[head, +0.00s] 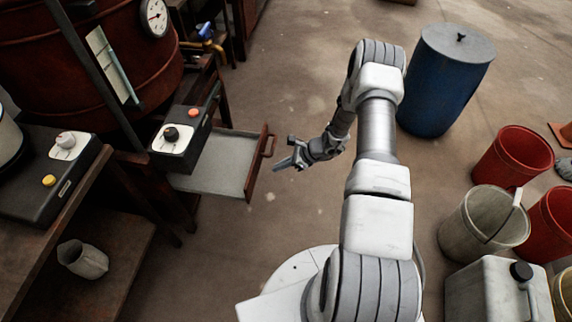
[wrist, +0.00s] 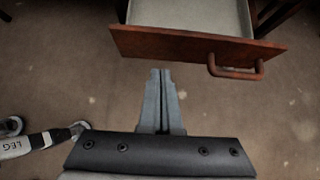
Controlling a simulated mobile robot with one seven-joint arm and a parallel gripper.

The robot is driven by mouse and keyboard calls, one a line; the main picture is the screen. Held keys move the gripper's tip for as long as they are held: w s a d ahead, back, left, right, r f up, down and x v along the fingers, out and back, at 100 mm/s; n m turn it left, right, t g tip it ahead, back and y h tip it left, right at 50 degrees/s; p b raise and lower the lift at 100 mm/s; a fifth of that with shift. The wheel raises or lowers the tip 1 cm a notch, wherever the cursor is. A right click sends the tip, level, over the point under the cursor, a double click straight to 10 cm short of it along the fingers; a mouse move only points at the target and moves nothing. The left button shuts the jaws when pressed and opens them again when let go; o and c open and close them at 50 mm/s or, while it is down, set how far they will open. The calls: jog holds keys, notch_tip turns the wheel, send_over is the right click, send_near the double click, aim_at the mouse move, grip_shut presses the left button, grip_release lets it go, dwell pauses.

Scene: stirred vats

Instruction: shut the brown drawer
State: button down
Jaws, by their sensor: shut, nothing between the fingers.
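The brown drawer (head: 258,163) stands pulled out at the left of the head view, with a pale empty bottom and a handle (head: 270,147) on its front. In the wrist view the drawer front (wrist: 180,45) crosses the top, and its handle (wrist: 236,70) is to the right. My gripper (head: 281,166) is shut and empty, a little to the right of the drawer front. In the wrist view the shut fingertips (wrist: 161,72) point at the drawer front, left of the handle, and appear just apart from it.
Control boxes (head: 185,140) stand above the drawer and on the bench at left, by a rusty vat (head: 100,60). A blue barrel (head: 440,85), red buckets (head: 512,155), a grey bucket (head: 480,222) and a pale canister (head: 495,295) stand at right. The floor between is clear.

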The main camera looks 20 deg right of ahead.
aim_at(253, 171)
jog(key=shift+w+a+f+b, duration=0.3)
jog(key=shift+w+a+f, duration=0.25)
jog(key=shift+a, duration=0.45)
jog(key=shift+w+a+f+b, duration=0.35)
jog(key=shift+w+a, duration=0.25)
jog(key=shift+a, duration=0.35)
jog(key=shift+w+a+f+b, duration=0.25)
jog(key=shift+w+a+f, duration=0.3)
jog(key=shift+a, duration=0.45)
jog(key=shift+r, duration=0.1)
